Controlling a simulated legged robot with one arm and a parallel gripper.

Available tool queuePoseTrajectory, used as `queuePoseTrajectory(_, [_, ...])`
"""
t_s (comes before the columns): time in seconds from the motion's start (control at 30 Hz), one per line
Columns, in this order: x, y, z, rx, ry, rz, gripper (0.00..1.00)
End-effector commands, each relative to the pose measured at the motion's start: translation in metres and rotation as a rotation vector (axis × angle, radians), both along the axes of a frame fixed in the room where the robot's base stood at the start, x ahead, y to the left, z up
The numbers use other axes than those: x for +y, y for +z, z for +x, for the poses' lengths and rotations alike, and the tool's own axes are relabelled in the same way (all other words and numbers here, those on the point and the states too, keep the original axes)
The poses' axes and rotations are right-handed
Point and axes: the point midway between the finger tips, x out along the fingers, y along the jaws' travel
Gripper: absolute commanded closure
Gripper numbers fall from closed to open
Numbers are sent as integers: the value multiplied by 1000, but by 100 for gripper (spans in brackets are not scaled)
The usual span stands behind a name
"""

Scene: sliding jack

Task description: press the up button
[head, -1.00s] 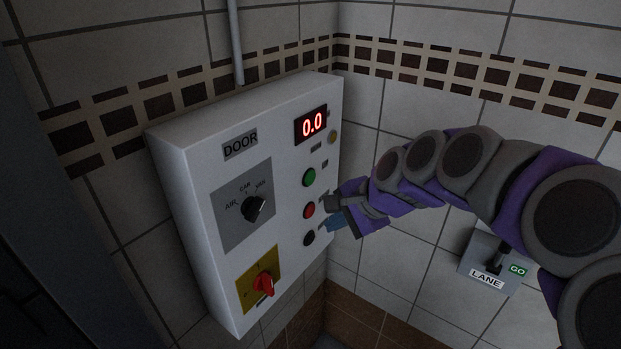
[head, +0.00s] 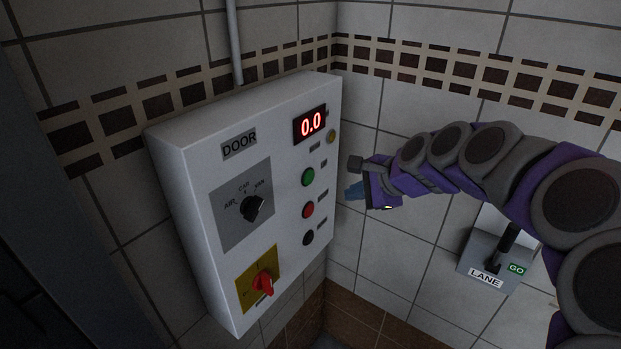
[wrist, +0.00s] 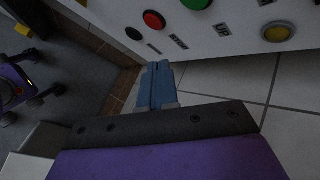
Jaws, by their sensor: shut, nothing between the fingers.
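The white control panel (head: 180,200) hangs on the tiled wall. Its round green button (head: 308,177) is also at the top edge of the wrist view (wrist: 196,3), with a label reading UP (wrist: 222,30) beside it. A red button (head: 308,210) and a black button (head: 308,238) sit below the green one. My gripper (head: 353,191) is right of the panel, level between the green and red buttons and apart from them. Its blue fingers (wrist: 158,68) are shut and empty in the wrist view. No button is covered in the head view.
The red display (head: 311,124) reads 0.0, with a yellow button (head: 332,136) near it. A selector knob (head: 253,208) and a red rotary switch (head: 264,284) are on the panel's left. A LANE lever box (head: 492,268) is on the right wall, below my arm.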

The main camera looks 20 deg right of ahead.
Motion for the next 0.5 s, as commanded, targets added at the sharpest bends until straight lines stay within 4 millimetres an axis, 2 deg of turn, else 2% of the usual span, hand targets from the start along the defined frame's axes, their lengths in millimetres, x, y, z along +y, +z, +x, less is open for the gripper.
queuePoseTrajectory(0.3, [23,0,36,2,5,-3,100])
queuePoseTrajectory(0.5, [33,0,53,-1,3,-3,100])
